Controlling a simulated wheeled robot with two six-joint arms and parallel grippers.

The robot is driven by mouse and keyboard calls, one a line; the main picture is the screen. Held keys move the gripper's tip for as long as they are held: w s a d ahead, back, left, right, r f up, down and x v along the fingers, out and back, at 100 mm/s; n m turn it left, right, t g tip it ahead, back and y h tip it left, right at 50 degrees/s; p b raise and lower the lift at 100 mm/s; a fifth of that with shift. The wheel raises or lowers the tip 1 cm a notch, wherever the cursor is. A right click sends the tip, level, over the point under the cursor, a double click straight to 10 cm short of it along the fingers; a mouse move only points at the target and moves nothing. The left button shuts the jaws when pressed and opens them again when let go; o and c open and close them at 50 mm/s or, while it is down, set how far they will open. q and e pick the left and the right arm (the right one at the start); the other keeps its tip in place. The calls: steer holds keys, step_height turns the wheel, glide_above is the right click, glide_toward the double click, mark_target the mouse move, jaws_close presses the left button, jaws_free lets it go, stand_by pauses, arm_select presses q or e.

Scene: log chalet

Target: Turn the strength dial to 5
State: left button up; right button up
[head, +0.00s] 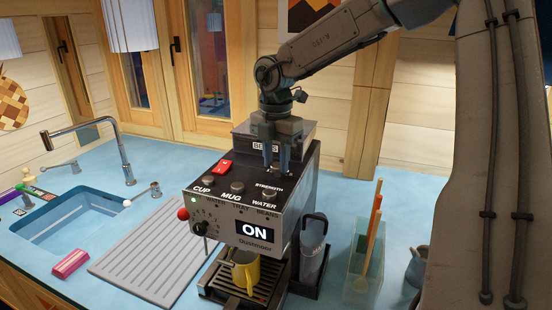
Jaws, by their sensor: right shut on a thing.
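The coffee machine (291,225) stands on the blue counter, with a lit "ON" display on its front. My right gripper (276,170) reaches straight down onto the machine's sloped top panel, behind the "STRENGTH" label. Its fingers are closed around the strength dial, which they mostly hide, so I cannot read its setting. My left gripper is not in view.
A red switch (222,167) and the CUP, MUG and WATER buttons lie close by. A front dial (200,228) has marks around it. A yellow mug (246,274) stands under the spout. A glass holder with utensils (362,265) stands right; a sink (75,222) is left.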

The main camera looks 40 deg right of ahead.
mark_target(276, 165)
steer(key=shift+w+r, duration=0.1)
steer(key=o, duration=1)
step_height(276, 165, up, 11)
steer(key=p, duration=1)
steer(key=shift+p, duration=0.4)
steer(key=shift+f, duration=0.2)
